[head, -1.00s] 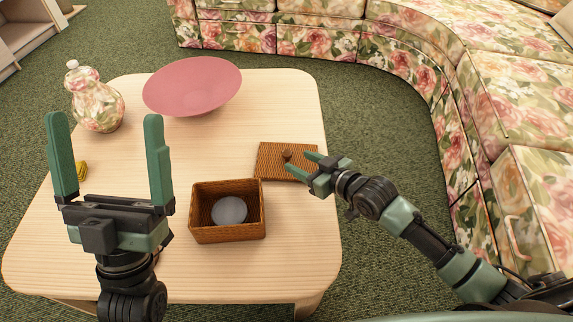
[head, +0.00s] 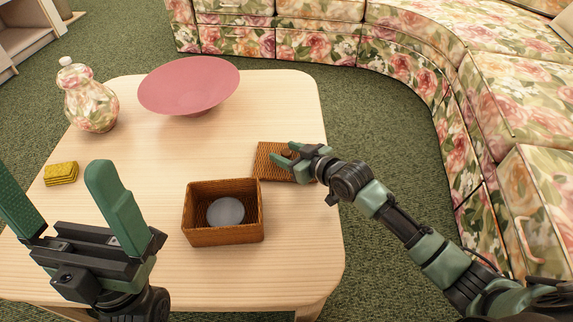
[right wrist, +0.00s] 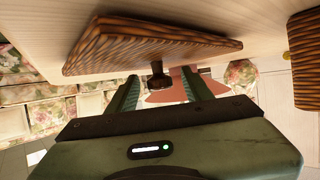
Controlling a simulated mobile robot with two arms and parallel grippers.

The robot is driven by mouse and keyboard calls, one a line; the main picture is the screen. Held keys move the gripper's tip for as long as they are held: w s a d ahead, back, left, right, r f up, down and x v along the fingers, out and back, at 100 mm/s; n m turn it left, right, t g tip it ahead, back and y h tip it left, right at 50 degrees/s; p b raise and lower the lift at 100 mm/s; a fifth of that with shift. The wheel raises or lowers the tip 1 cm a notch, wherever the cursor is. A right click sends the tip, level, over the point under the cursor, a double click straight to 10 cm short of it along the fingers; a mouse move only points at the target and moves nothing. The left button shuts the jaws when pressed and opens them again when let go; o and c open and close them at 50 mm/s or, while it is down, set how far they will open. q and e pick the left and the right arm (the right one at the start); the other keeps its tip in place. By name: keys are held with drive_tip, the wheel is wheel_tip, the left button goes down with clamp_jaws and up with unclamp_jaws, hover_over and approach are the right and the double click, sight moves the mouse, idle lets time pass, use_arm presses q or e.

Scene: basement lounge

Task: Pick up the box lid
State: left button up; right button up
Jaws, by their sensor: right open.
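The box lid (head: 268,174) is a flat brown woven square lying on the table right of and behind the open box. My right gripper (head: 283,154) is open over the lid, its fingers around the area of the knob. In the right wrist view the lid (right wrist: 150,45) shows its dark knob (right wrist: 157,76) between the two spread fingers, with gaps on both sides. The brown woven box (head: 222,235) is open, with a grey round thing (head: 226,211) inside. My left gripper (head: 58,192) is open and empty at the front left.
The pale wooden table (head: 300,240) also holds a pink bowl (head: 190,84), a floral jar (head: 90,98) and a yellow stack (head: 61,173). A floral sofa (head: 500,80) curves behind and to the right. The table's right front is clear.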

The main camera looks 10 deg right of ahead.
clamp_jaws()
